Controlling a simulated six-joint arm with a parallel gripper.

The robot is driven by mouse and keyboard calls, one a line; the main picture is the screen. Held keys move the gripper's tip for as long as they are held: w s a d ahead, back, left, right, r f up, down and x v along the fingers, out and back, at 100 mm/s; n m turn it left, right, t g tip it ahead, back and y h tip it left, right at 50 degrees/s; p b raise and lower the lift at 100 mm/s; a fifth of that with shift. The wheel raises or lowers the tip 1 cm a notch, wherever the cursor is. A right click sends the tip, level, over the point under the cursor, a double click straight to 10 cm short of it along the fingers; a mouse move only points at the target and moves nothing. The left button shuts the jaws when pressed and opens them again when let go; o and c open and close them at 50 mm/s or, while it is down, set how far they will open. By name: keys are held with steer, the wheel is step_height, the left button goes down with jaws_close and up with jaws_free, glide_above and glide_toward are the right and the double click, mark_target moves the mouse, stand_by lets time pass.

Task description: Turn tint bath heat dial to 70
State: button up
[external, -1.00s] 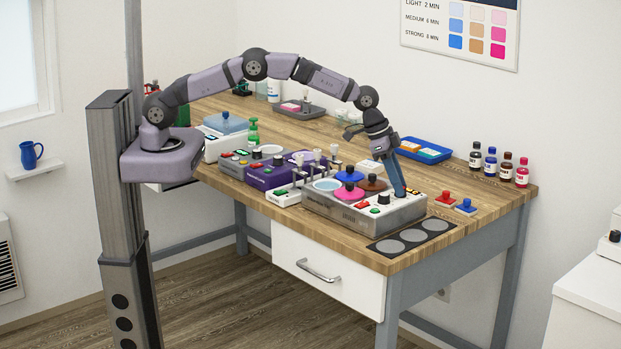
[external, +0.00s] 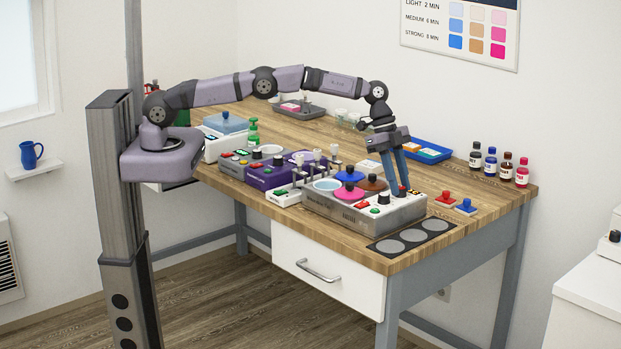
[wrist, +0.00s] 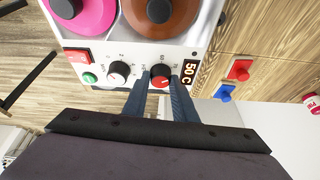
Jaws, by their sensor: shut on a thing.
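The tint bath (external: 345,212) is a grey box on the wooden bench, with a light blue well and pink and brown lids on top. Its heat dial (wrist: 160,72), red-topped in the wrist view, sits beside a small black display (wrist: 190,73) that reads 50 C. My gripper (external: 401,191) reaches down to the front right of the box and is shut on this dial, one finger on each side of it. In the external view the fingers mostly hide the dial. The dial's exact pointer angle is hard to read.
A second dial (wrist: 118,71), a green button (wrist: 89,77) and a red switch (wrist: 77,56) sit close left of the fingers. Red (external: 446,196) and blue (external: 466,205) knobbed pieces lie right of the bath. Bottles (external: 490,163) stand at the back right.

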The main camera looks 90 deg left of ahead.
steer(key=shift+w, duration=0.1)
stand_by(0.3)
steer(key=o, duration=1)
steer(key=shift+b+v, duration=1.5)
steer(key=shift+v, duration=2.25)
